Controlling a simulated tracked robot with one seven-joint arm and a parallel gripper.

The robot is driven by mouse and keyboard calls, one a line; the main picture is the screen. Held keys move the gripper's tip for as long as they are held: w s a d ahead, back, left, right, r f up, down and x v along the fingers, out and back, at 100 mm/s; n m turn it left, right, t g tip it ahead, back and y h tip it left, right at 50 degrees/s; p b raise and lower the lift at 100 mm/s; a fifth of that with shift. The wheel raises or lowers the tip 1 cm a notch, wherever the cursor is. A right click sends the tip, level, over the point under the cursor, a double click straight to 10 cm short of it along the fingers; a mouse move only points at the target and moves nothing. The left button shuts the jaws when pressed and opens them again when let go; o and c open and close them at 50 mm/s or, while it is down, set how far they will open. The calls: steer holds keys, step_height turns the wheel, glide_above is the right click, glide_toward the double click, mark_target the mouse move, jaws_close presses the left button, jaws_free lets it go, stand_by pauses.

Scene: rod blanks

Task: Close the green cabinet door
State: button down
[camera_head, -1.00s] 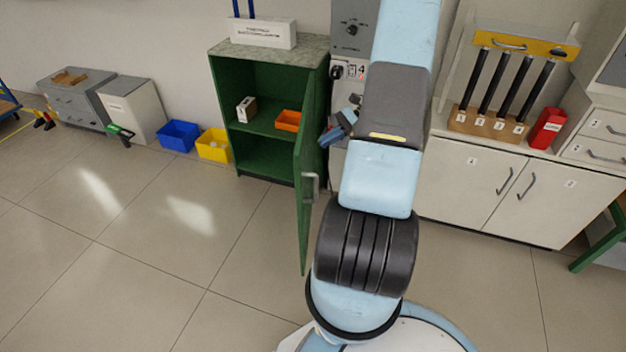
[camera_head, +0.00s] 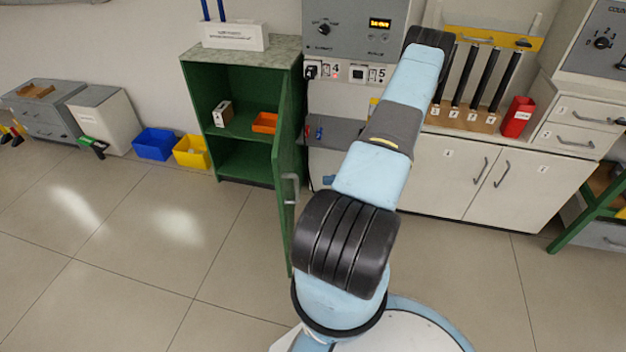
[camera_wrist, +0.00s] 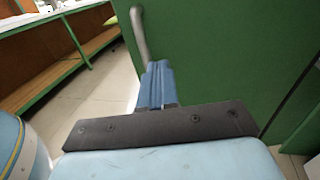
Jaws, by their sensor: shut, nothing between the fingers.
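The green cabinet (camera_head: 229,160) has its front open. Its green door (camera_head: 284,165) is hinged on the right and stands swung far out. The grey door handle (camera_head: 291,188) is on the door's outer, right-hand face. In the wrist view the green door (camera_wrist: 225,60) fills the right and the handle (camera_wrist: 140,35) is just beyond the fingertips. My gripper (camera_wrist: 157,68) is shut and empty, its blue fingers close to the outer face near the handle. I cannot tell whether they touch. In the head view my arm mostly hides the gripper.
A box (camera_head: 221,113) and an orange tray (camera_head: 264,123) are on the cabinet's shelf. Blue (camera_head: 154,144) and yellow (camera_head: 191,152) bins stand on the floor left of the cabinet. White cabinets (camera_head: 480,180) stand to the right. The floor left of the door is clear.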

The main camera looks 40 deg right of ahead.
steer(key=x, duration=1.3)
steer(key=shift+a, duration=0.1)
